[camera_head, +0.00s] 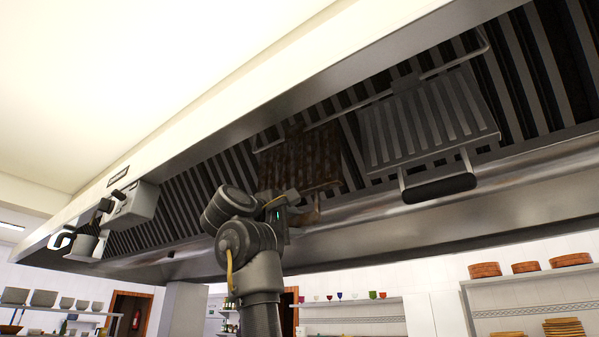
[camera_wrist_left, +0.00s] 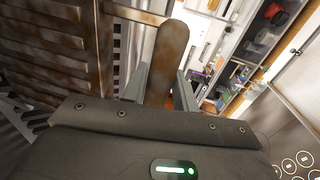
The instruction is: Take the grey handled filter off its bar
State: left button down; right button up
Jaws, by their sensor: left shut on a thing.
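A grey slatted filter (camera_head: 425,118) with a black-gripped handle (camera_head: 440,188) hangs on a thin metal bar (camera_head: 432,73) under the hood, right of centre. To its left hangs a rusty brown slatted filter (camera_head: 300,163), its top at another stretch of bar. My left gripper (camera_head: 298,214) is at the lower edge of the brown filter, apart from the grey one. In the left wrist view its two fingers stand on either side of the brown filter's rusty handle (camera_wrist_left: 168,55), shut on it. The brown filter's slats (camera_wrist_left: 62,55) fill that view's left side. My right gripper is not in view.
The steel hood (camera_head: 400,225) has a front lip below the filters and slatted panels behind them. A grey box-like fixture (camera_head: 135,205) hangs at the hood's left end. Shelves with bowls and pots (camera_head: 485,269) stand far off on the back wall.

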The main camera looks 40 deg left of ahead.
pick_arm(q)
jog(key=shift+s+r, duration=0.2)
jog(key=shift+r, duration=0.2)
jog(key=shift+s+r, duration=0.15)
jog(key=shift+s+r, duration=0.1)
jog(key=s+b, duration=0.4)
jog(key=s, duration=0.5)
jog(key=shift+s+r, duration=0.15)
jog(key=shift+r, duration=0.05)
dwell(0.9)
jog(key=shift+d, duration=0.1)
dwell(0.3)
